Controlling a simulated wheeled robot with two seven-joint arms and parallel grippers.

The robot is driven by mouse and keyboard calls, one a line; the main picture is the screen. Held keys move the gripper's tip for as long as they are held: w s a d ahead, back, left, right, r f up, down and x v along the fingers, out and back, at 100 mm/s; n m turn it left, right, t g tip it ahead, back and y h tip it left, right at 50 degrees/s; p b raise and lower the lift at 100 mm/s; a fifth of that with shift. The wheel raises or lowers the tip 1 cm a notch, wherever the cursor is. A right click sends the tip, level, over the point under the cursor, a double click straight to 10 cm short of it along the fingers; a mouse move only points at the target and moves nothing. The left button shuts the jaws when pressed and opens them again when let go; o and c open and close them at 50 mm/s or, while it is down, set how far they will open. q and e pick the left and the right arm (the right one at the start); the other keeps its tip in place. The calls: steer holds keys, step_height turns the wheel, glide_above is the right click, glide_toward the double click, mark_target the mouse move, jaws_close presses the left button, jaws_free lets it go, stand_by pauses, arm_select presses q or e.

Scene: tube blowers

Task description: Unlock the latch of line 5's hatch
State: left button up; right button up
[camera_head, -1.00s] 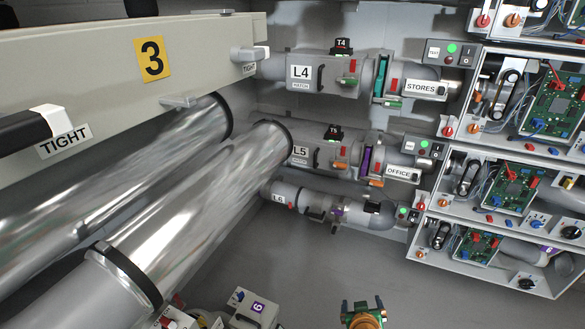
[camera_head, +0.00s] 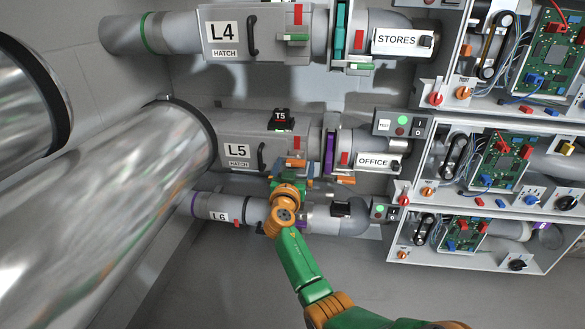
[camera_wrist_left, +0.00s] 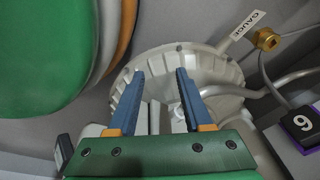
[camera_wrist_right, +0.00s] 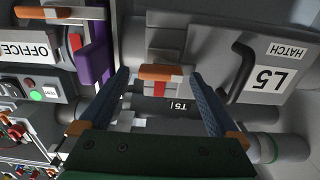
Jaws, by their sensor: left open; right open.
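Line 5's grey hatch (camera_head: 238,128) bears an L5 HATCH label and a dark curved handle (camera_head: 261,156). Right of the handle is its latch, an orange lever (camera_head: 296,163) with a red piece above it. In the right wrist view the orange lever (camera_wrist_right: 160,72) lies across a grey bracket, between my open fingers as seen there. My right gripper (camera_wrist_right: 165,88) is open and empty; contact with the lever cannot be told. In the head view it stands just in front of the latch and partly covers it. My left gripper (camera_wrist_left: 157,80) is open, with nothing between its fingers.
Line 4's hatch (camera_head: 220,30) is above and line 6's pipe (camera_head: 215,208) below. A purple flange (camera_head: 329,154) and the OFFICE section (camera_head: 378,165) are close right. A large shiny pipe (camera_head: 100,200) fills the left. A white round housing (camera_wrist_left: 155,65) is before my left gripper.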

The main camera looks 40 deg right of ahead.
steer(key=shift+w+d, duration=0.15)
steer(key=c, duration=1.4)
steer(key=shift+o, duration=0.2)
